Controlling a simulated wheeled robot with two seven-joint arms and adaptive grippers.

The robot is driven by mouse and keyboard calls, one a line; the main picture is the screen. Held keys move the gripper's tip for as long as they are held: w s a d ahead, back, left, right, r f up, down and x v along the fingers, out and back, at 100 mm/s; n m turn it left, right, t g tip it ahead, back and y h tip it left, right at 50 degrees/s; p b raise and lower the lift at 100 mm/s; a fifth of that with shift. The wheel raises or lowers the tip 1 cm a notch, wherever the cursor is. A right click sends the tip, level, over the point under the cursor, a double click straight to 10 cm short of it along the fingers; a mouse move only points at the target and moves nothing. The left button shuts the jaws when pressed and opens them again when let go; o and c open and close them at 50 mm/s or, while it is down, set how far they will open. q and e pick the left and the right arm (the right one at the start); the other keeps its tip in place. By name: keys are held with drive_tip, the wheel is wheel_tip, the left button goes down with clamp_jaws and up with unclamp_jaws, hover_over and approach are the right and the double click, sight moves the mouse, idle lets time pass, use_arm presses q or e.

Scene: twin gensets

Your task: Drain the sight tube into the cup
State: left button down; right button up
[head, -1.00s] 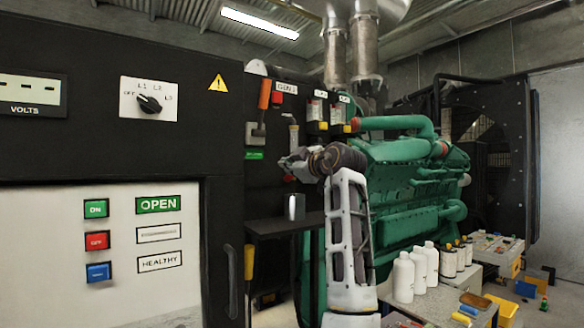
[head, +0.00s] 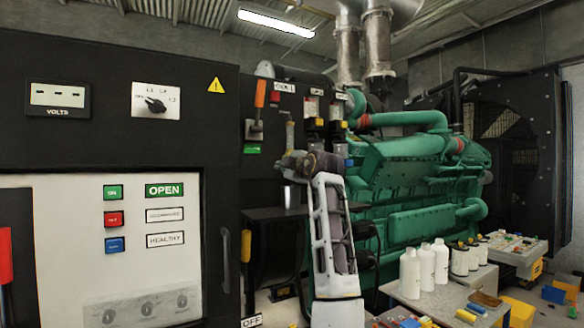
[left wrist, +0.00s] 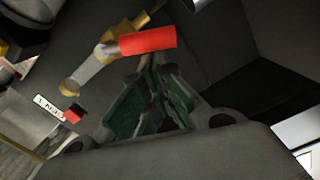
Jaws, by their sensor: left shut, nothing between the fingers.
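The sight tube (head: 290,131) appears as a slim upright tube with a brass-coloured top on the dark panel in the head view. The cup (head: 292,196) is a small metal cylinder on the dark shelf below it. My left gripper (head: 284,164) is between the tube and the cup in height and hides the tube's lower end. In the left wrist view a red-handled lever (left wrist: 148,43) on a brass fitting (left wrist: 95,68) lies just beyond my left gripper (left wrist: 150,62). Its fingers are shut and empty, close to the red handle; contact is unclear. My right gripper is out of view.
The shelf (head: 262,214) juts out below the gripper. A control cabinet (head: 140,160) fills the left. A green engine (head: 410,180) stands behind my arm. White bottles (head: 410,273) and several loose items crowd a bench (head: 445,300) at lower right.

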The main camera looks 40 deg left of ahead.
use_arm(q)
drive_tip(key=shift+w+d+f+n+b, duration=0.15)
drive_tip(key=shift+w+f+n+b, duration=0.2)
drive_tip(key=shift+w+f+n, duration=0.4)
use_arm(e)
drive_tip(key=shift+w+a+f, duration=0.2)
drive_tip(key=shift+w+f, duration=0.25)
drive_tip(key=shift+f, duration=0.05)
use_arm(q)
drive_tip(key=shift+s+f, duration=0.1)
drive_tip(key=shift+s, duration=0.1)
